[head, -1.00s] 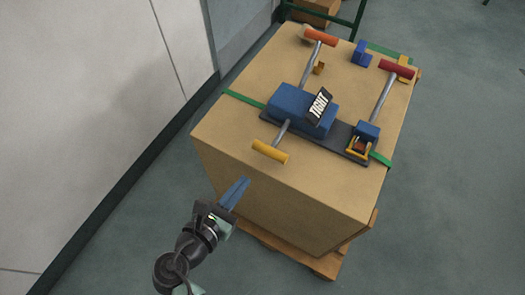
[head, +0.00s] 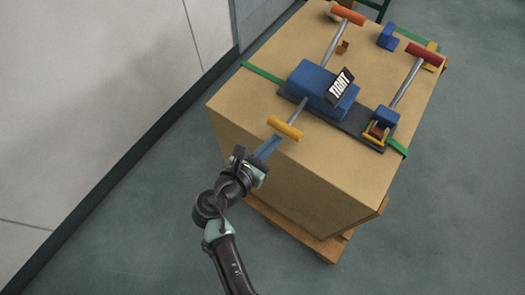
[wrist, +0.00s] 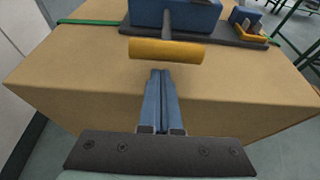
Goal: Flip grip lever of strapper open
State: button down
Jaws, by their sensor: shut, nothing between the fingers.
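The strapper is a blue block (head: 323,88) on a dark base plate (head: 362,123), on top of a large cardboard box. A metal rod with a yellow handle (head: 285,128) sticks out from its near side. Two more levers stand on it, one with an orange handle (head: 347,15) and one with a red handle (head: 425,57). Which one is the grip lever, I cannot tell. My gripper (head: 272,145) is shut and empty, its blue fingers just short of the yellow handle. In the wrist view, the fingers (wrist: 160,78) point at the yellow handle (wrist: 166,51), apparently without touching it.
The cardboard box (head: 290,172) stands on a wooden pallet (head: 310,240). A green strap (head: 262,73) runs across its top. A pale wall (head: 110,90) is at the left. The grey floor right of the box is clear.

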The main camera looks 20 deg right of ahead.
jog(key=shift+x, duration=1)
jog(key=shift+r, duration=0.1)
jog(key=shift+r+p, duration=0.35)
jog(key=shift+p, duration=0.8)
